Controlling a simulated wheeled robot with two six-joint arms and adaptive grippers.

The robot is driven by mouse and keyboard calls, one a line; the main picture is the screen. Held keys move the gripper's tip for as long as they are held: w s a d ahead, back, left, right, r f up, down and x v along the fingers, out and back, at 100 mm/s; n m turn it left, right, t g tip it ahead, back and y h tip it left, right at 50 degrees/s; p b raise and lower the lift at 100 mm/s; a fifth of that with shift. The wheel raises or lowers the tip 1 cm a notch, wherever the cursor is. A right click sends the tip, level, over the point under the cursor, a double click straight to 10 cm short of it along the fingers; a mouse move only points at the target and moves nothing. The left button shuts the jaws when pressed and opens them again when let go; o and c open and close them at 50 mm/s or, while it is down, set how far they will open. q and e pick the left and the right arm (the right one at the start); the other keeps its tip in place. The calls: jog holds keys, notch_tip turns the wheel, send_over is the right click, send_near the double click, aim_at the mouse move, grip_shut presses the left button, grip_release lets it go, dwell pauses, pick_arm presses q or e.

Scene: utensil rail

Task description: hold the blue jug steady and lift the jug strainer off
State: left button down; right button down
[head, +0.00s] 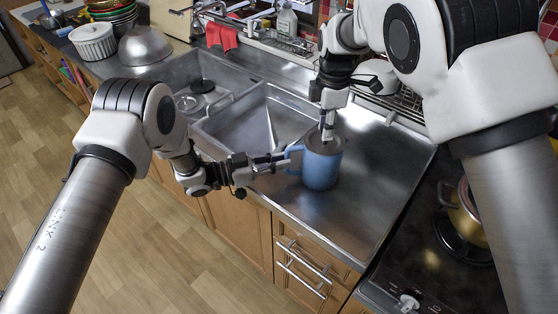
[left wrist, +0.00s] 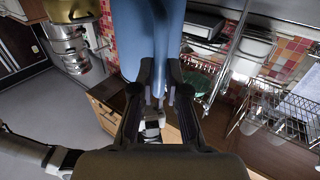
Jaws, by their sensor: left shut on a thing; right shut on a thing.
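The blue jug (head: 319,172) stands upright on the steel counter beside the sink, and its blue side fills the top of the left wrist view (left wrist: 150,35). My left gripper (head: 283,160) is shut on the jug's handle, at the jug's left side. In the left wrist view its fingers (left wrist: 158,92) close around the handle. The grey jug strainer (head: 314,146) sits at the jug's mouth. My right gripper (head: 328,133) points down from above and is shut on the strainer's upper part. The fingers hide part of it, and I cannot tell any gap at the rim.
The sink basin (head: 255,128) lies left of the jug. A stove with a brass-coloured pot (head: 463,215) is at the right. A dish rack (head: 405,103) stands behind the jug. The steel counter (head: 375,190) right of the jug is clear.

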jog(key=shift+r, duration=0.7)
dwell(0.3)
pick_arm(q)
jog(key=c, duration=1.1)
grip_release()
pick_arm(e)
notch_tip(320, 180, up, 9)
jog(key=shift+r, duration=0.15)
pick_arm(q)
jog(key=v, duration=1.2)
